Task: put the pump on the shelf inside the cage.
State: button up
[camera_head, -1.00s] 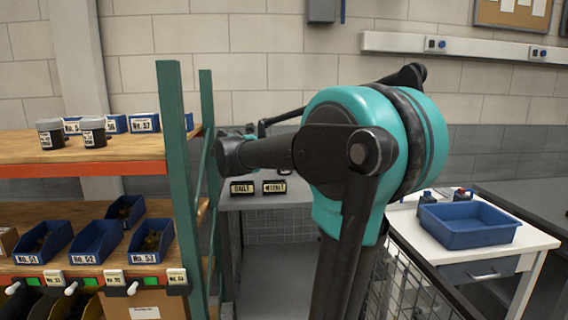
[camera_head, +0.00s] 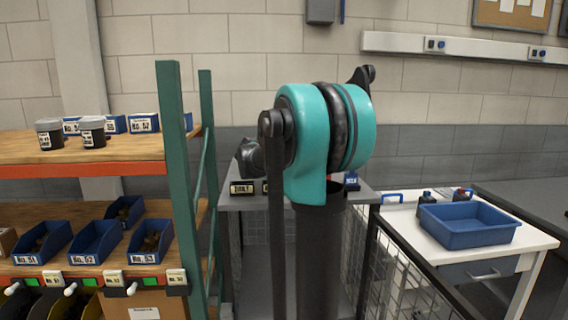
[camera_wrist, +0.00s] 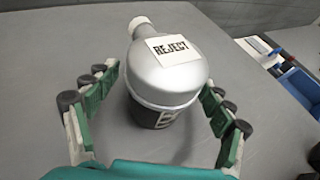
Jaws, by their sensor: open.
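The pump (camera_wrist: 165,75) is silver on top with a dark lower body, a short spout and a white label reading "REJECT". In the wrist view it stands on a grey surface. My gripper (camera_wrist: 160,92) is open, with green fingers on both sides of the pump; I cannot tell whether they touch it. In the head view my arm hides the gripper and the pump. Wire mesh panels (camera_head: 407,285), seemingly of the cage, show beside and behind my arm. I cannot make out a shelf inside it.
A green-framed rack (camera_head: 182,200) with jars and blue bins stands at left. A grey top (camera_head: 240,203) with small signs lies behind my arm. At right a white table (camera_head: 420,235) holds a blue tray (camera_head: 470,240). A blue container (camera_wrist: 302,88) shows right of the pump.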

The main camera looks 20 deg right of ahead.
grip_shut()
dwell(0.6)
